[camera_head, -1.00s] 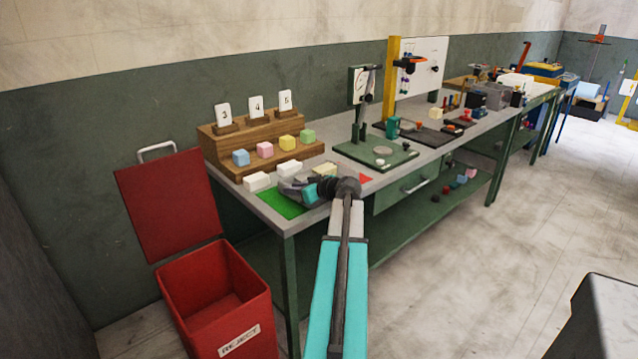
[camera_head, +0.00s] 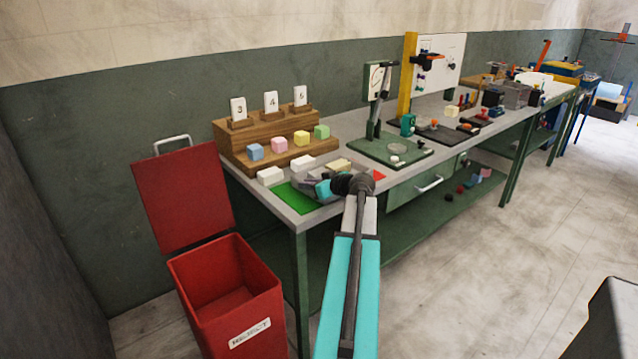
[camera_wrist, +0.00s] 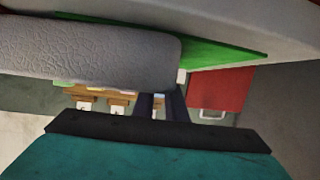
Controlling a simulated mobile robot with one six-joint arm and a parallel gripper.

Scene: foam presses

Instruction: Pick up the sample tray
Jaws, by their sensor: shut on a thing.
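The sample tray (camera_head: 314,173) looks like a shallow grey tray at the near left end of the bench, above or on the green patch (camera_head: 305,198). A cream block (camera_head: 338,166) shows at the tray's right part. My gripper (camera_head: 322,188) is shut on the tray's near side, and my wrist hides part of it. In the wrist view, my dark fingers (camera_wrist: 161,106) are close together beside a grey, rough surface (camera_wrist: 90,45), which seems to be the tray. I cannot tell whether the tray touches the bench.
Two white blocks (camera_head: 271,175) lie behind the tray. A wooden stepped rack (camera_head: 240,160) with coloured cubes and number cards stands behind them. A green press (camera_head: 390,148) is to the right. A red reject bin (camera_head: 228,300) stands left, below the bench.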

